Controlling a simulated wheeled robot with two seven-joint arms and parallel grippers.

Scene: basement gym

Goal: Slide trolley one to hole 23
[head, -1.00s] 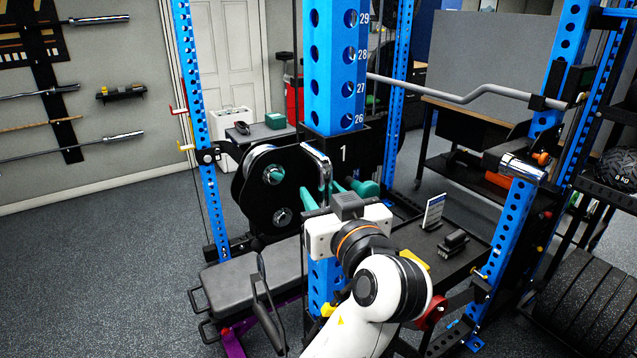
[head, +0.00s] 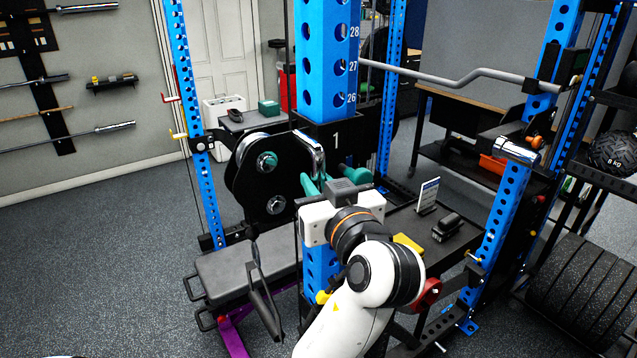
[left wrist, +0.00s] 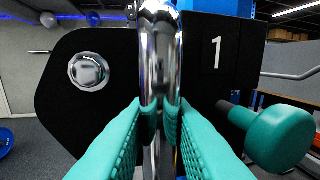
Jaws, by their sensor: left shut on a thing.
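Trolley one is a black carriage marked "1" (head: 347,143) around the blue upright (head: 322,60). The number 26 shows just above its top edge, with 27 and 28 higher up. Hole 23 is not readable in view. The trolley's chrome handle (head: 319,152) also shows in the left wrist view (left wrist: 160,50), running upright between the teal fingers. My left gripper (head: 322,180) is shut on this handle; in the left wrist view the fingertips (left wrist: 160,112) press it from both sides. My right gripper is not in view.
A black plate with chrome studs (head: 262,180) and a teal-ended peg (left wrist: 281,137) flank the handle. A grey bench (head: 235,268) stands below left. A barbell (head: 430,75) crosses behind, right. Weight plates (head: 585,290) stand at far right. Open floor lies left.

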